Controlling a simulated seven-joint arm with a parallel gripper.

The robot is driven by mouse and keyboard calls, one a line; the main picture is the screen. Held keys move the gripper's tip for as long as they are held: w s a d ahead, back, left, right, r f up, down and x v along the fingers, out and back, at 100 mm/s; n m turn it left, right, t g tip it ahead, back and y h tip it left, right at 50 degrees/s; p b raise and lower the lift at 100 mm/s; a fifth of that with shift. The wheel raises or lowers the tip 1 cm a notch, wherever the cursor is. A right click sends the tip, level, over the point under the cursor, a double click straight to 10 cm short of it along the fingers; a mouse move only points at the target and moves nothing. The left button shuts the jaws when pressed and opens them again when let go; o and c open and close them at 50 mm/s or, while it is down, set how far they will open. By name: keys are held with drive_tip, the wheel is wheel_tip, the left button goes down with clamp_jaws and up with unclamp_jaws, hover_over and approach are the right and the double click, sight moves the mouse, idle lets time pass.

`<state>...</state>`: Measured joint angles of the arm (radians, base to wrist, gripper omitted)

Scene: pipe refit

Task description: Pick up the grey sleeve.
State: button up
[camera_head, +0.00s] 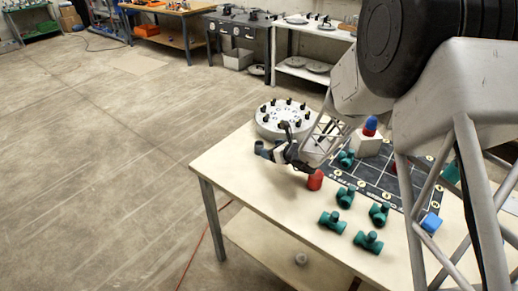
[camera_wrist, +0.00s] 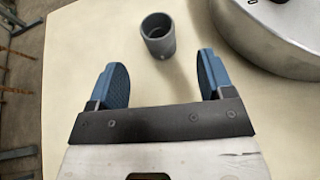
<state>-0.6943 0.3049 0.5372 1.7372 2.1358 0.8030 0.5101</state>
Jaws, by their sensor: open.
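The grey sleeve (camera_wrist: 158,42) stands upright on the pale table top in the wrist view, its open round end up. My gripper (camera_wrist: 162,76) is open and empty, with one blue finger on each side. The sleeve lies beyond the fingertips, roughly in line with the gap and apart from both fingers. In the head view my gripper (camera_head: 272,153) is over the left part of the table, near its far edge.
A round grey flange with black pegs (camera_head: 283,121) stands close by, also in the wrist view (camera_wrist: 285,35). A red cap (camera_head: 315,180), several green tees (camera_head: 333,221), a dark marked mat (camera_head: 385,172) and a white block (camera_head: 366,144) with a blue-and-red piece share the table.

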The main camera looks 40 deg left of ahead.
sight(263, 146)
drive_tip(key=shift+x, duration=1.25)
drive_tip(key=shift+r+x, duration=0.2)
drive_tip(key=shift+x, duration=2.4)
drive_tip(key=shift+a, duration=0.1)
drive_tip(key=shift+c, duration=0.3)
drive_tip(key=c, duration=0.9)
